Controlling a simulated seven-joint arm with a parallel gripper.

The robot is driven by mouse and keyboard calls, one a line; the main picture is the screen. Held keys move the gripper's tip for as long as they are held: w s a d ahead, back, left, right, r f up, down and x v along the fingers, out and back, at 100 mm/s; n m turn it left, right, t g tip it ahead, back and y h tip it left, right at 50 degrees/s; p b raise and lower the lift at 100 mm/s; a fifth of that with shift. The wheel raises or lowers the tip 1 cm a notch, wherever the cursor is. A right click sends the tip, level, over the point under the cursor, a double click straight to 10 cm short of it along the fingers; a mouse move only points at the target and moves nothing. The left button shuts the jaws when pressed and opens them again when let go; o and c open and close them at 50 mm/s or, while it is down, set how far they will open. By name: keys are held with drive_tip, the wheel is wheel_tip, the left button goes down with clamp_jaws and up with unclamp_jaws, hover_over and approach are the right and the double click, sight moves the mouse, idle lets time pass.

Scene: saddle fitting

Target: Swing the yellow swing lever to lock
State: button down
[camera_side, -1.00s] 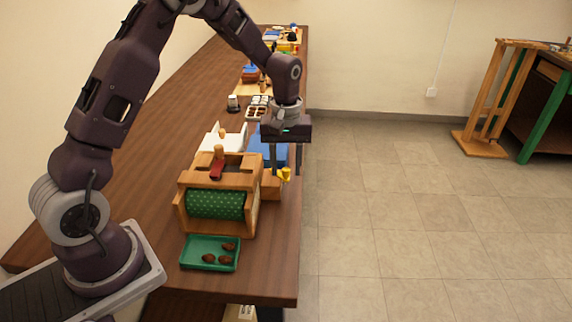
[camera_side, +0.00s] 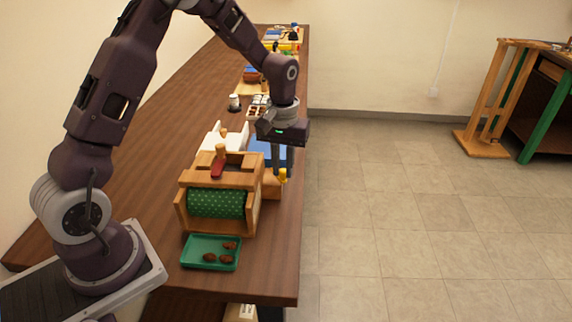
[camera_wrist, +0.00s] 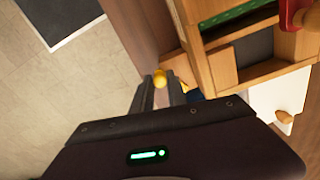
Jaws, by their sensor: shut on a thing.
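The yellow swing lever (camera_side: 283,176) stands at the right side of the wooden frame (camera_side: 253,212) that holds a green dotted roller (camera_side: 216,203). My gripper (camera_side: 279,172) points down at the lever from above, its fingers close together. In the wrist view the lever's round yellow knob (camera_wrist: 161,78) sits between the two fingertips of my gripper (camera_wrist: 162,82), which are shut on it. The lever's lower part and pivot are mostly hidden by the fingers.
A red-handled lever (camera_side: 219,164) rises from the frame's top. A green tray (camera_side: 210,252) with brown pieces lies in front. A blue thing (camera_side: 258,148) and a white block (camera_side: 214,142) lie behind the frame. The table's right edge is close to my gripper.

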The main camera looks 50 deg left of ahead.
drive_tip(key=m, duration=0.1)
drive_tip(key=s+m, duration=0.1)
drive_tip(key=m, duration=0.2)
drive_tip(key=shift+s+a, duration=0.3)
drive_tip(key=shift+s+a+m, duration=0.15)
drive_tip(key=shift+s+m, duration=0.05)
drive_tip(key=shift+m, duration=0.5)
drive_tip(key=shift+s+a+m, duration=0.15)
drive_tip(key=shift+m, duration=0.55)
drive_tip(key=c, duration=1.3)
unclamp_jaws()
drive_tip(key=shift+s+a, duration=0.1)
